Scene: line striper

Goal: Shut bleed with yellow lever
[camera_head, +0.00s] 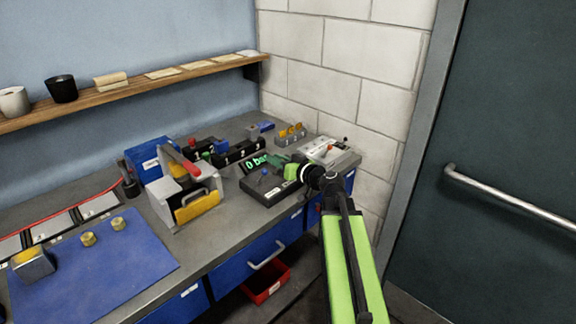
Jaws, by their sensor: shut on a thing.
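A long black block (275,190) with a blue knob (264,171) lies at the bench's front edge, right of centre. A display (256,162) reading "0 bar" in green stands behind it. My gripper (291,171), with green fingers, is over the right end of this block. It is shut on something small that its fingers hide. I see no yellow lever on the block; that end is covered by my gripper and wrist.
A small rack (291,138) with yellow-orange pieces is behind. A grey machine (184,205) with a red handle stands left. A blue mat (85,265) lies far left.

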